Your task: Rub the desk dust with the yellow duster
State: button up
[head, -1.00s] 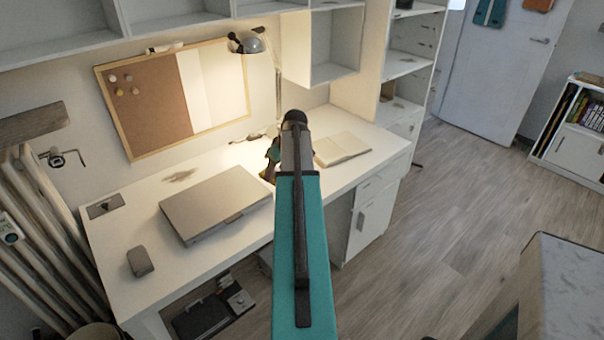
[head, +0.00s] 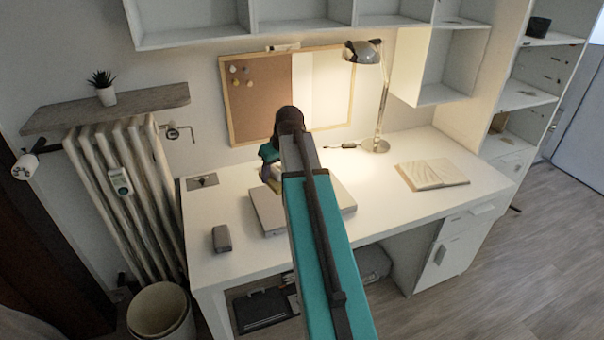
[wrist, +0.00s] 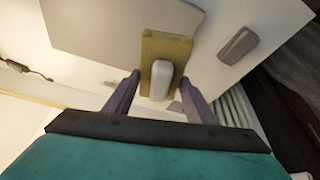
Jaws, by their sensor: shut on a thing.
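The yellow duster (wrist: 178,50), with a white handle (wrist: 161,79), shows in the wrist view between the two fingers of my gripper (wrist: 160,80). My gripper is shut on it. In the head view my gripper (head: 268,170) is over the back left part of the white desk (head: 380,210), by the laptop's back left corner. The duster is mostly hidden there. I cannot tell whether it touches the desk. The brown dust patch on the desk behind the laptop is hidden by my arm in the head view now.
A closed grey laptop (head: 268,215) lies under my arm, with a small dark grey object (head: 221,238) to its left. A desk panel (head: 203,181) is at the back left. An open book (head: 432,174) and lamp (head: 381,100) stand right. A corkboard (head: 262,95) is behind.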

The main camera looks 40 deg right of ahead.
jog(key=w+a+r, duration=0.1)
jog(key=a+r, duration=0.2)
jog(key=a, duration=1.2)
jog(key=w+a+r, duration=0.2)
jog(key=a+r, duration=0.2)
jog(key=a, duration=1.2)
jog(key=shift+r+n, duration=0.2)
jog(key=shift+n, duration=0.2)
jog(key=shift+a, duration=0.25)
